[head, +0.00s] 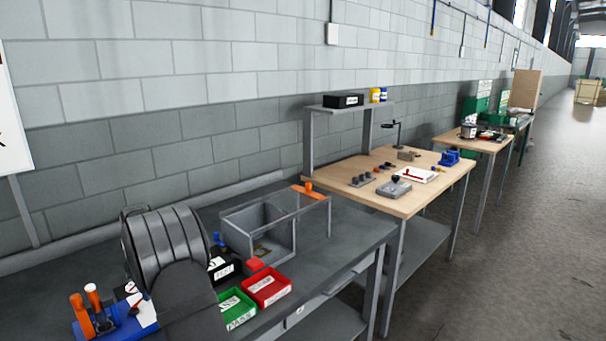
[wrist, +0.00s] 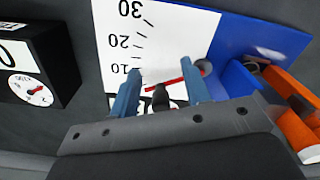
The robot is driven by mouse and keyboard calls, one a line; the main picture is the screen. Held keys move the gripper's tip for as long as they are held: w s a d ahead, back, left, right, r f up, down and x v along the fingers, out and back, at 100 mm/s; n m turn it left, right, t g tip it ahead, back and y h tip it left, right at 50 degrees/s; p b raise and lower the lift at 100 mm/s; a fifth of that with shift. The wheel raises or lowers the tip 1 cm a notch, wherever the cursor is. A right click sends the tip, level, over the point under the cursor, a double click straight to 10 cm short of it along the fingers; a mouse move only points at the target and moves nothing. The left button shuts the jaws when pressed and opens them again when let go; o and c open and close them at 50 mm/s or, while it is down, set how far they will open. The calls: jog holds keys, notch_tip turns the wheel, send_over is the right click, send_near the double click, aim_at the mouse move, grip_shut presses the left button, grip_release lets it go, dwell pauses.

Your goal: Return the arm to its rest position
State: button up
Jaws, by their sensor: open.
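My gripper (wrist: 161,67) shows in the wrist view with its two blue fingers spread apart. No held object shows between them. Beyond the fingers is a white scale plate (wrist: 165,35) marked 10, 20 and 30, with a red pointer, on a blue base (wrist: 262,38). A dark rounded part partly hides the foot of the scale. I cannot tell whether the fingers touch anything. In the head view my dark arm fills the lower left and I cannot make out the fingers there.
Orange handles (wrist: 296,130) stand close on the right in the wrist view; a black box with a dial (wrist: 30,85) is left. In the head view, green (head: 236,311) and red (head: 267,287) bins and a clear-walled box (head: 262,236) stand on the grey bench (head: 345,235).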

notch_tip(320, 180, up, 8)
dwell(0.4)
jog(key=o, duration=1.3)
jog(key=shift+c, duration=0.2)
jog(key=s+d+r+m+t+y, duration=0.1)
jog(key=s+r+m+t+y, duration=0.25)
jog(key=r, duration=0.45)
notch_tip(320, 180, down, 9)
jog(key=w+a+m, duration=0.1)
jog(key=w+a, duration=0.1)
jog(key=shift+f, duration=0.15)
jog(key=shift+a+h, duration=0.1)
jog(key=shift+h, duration=0.15)
jog(key=v, duration=1)
jog(key=shift+w, duration=0.15)
